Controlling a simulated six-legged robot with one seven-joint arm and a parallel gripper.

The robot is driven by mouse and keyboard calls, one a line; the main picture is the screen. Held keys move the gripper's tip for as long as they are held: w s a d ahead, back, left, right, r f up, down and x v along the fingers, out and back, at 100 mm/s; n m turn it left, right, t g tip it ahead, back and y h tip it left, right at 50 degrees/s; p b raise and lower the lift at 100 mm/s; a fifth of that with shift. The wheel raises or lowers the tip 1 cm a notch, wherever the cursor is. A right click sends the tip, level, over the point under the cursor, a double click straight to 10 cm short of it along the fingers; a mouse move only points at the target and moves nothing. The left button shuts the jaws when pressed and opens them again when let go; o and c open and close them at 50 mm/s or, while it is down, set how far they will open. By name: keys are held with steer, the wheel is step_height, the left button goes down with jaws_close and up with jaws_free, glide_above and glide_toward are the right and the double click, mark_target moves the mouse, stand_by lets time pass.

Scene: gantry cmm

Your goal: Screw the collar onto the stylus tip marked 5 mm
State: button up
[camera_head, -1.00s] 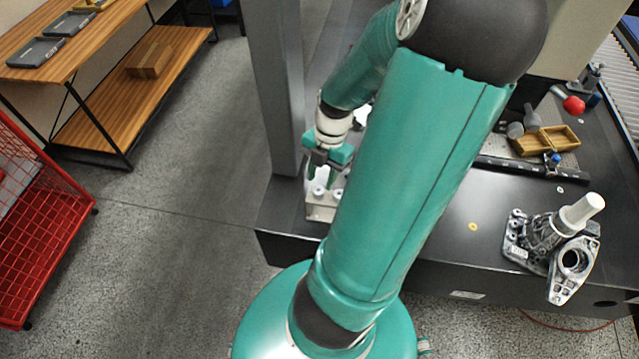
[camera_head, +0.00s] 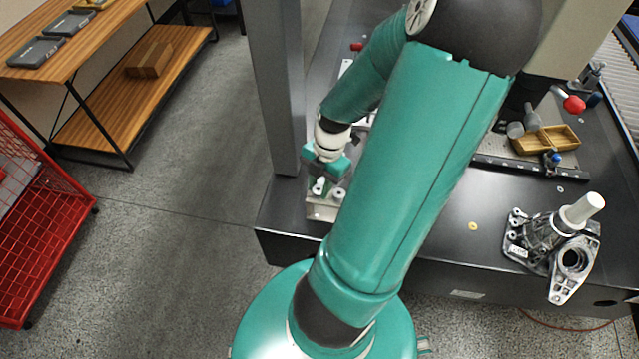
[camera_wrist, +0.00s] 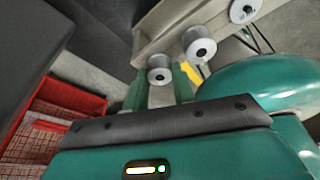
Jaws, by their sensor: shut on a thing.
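A pale metal rack (camera_head: 322,212) stands on the dark table's near left corner, with small silver round parts on top. My gripper (camera_head: 321,183) is low over this rack. In the wrist view my gripper (camera_wrist: 159,82) has its two green fingers on either side of a silver ring-shaped part (camera_wrist: 159,61) with a dark centre, seemingly the collar, and is shut on it. Beside it, two more silver cylinders, one nearer (camera_wrist: 200,46) and one farther (camera_wrist: 243,11), sit on the pale rack. I can read no size marks, so I cannot tell which tip is 5 mm.
A grey column (camera_head: 276,90) rises just left of the rack. A metal casting with a white cylinder (camera_head: 582,209) stands at the right of the table (camera_head: 420,225). A wooden tray (camera_head: 560,138) lies farther back. A red wire cart (camera_head: 40,220) is on the floor at left.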

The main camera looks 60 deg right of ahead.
steer(key=m+t, duration=0.1)
steer(key=m, duration=0.3)
steer(key=shift+h, duration=0.3)
steer(key=shift+w+m, duration=0.1)
steer(key=shift+m, duration=0.2)
steer(key=shift+m, duration=0.5)
steer(key=m+t, duration=0.1)
steer(key=m, duration=0.2)
steer(key=shift+h, duration=0.3)
steer(key=m, duration=0.2)
steer(key=shift+d+m+h, duration=0.1)
steer(key=shift+m+h, duration=0.2)
steer(key=shift+m, duration=0.1)
steer(key=o, duration=1)
